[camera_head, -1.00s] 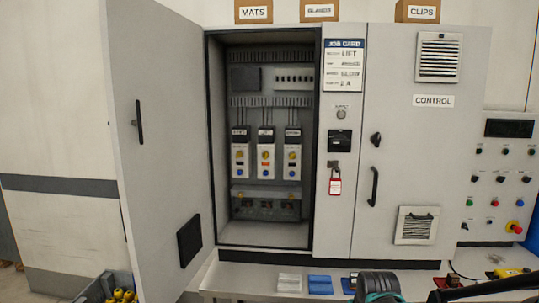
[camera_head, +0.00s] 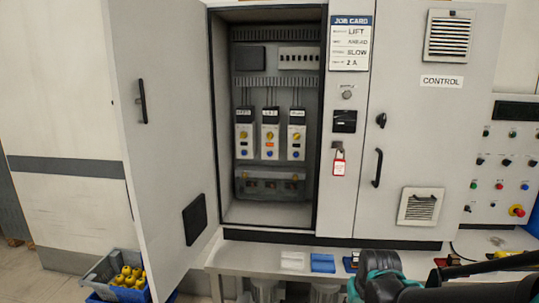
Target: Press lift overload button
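The control cabinet (camera_head: 345,205) stands with its left door open. Inside, three overload units hang side by side. The middle unit (camera_head: 270,135) appears labelled LIFT, with a yellow dial, a small red-orange mark and a blue button (camera_head: 270,154) low on its front. Similar units stand to its left (camera_head: 244,135) and right (camera_head: 296,135); their labels are hard to read. A job card (camera_head: 350,43) reads LIFT, SLOW and 2 A. A dark and teal part of my arm shows at the bottom right, well below the units. I cannot make out my gripper's fingertips.
The open door (camera_head: 160,150) bounds the left side. A bench (camera_head: 235,262) below holds a white block (camera_head: 293,261) and a blue block (camera_head: 323,263). A bin (camera_head: 105,270) with yellow items stands lower left.

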